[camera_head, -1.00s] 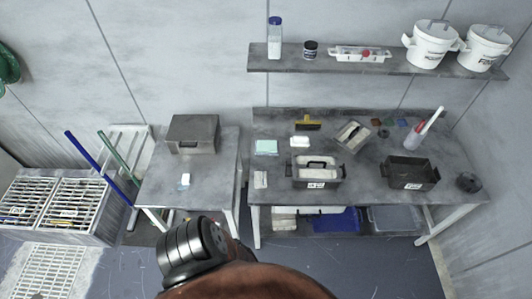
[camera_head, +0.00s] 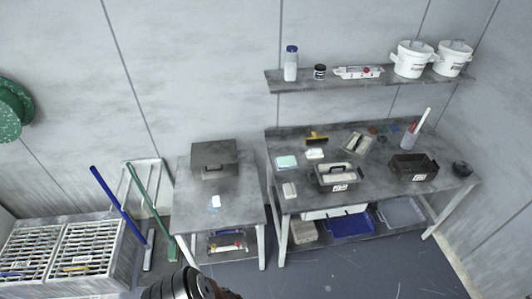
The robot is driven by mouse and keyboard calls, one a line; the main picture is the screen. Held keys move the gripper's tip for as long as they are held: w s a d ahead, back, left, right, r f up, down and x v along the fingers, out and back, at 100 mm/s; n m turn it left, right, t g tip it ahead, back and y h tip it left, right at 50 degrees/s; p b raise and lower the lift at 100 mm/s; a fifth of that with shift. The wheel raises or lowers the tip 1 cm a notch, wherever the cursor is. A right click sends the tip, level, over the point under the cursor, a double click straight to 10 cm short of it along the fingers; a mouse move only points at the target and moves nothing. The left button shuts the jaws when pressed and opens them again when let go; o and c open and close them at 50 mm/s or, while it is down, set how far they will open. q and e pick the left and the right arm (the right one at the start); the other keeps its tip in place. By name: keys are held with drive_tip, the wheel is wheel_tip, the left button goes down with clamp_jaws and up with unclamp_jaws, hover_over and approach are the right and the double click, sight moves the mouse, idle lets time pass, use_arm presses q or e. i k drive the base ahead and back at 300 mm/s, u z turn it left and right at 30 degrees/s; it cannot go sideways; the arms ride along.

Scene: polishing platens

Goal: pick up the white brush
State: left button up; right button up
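I cannot tell for sure which thing is the white brush. A long white handle (camera_head: 423,120) stands tilted in a reddish-and-white holder (camera_head: 409,138) at the back right of the large grey bench (camera_head: 392,187). A small white item (camera_head: 215,201) lies on the smaller grey table (camera_head: 237,212). Neither of my grippers is in view; only a dark part of my own arm shows at the bottom edge.
A grey box (camera_head: 213,158) sits on the smaller table. White buckets (camera_head: 413,60) stand on the wall shelf (camera_head: 335,84). Blue (camera_head: 108,190) and green (camera_head: 147,200) poles lean at left.

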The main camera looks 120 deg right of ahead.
sight(314, 154)
drive_tip(key=z, duration=5.05)
drive_tip(key=i, duration=0.35)
drive_tip(key=u, duration=0.05)
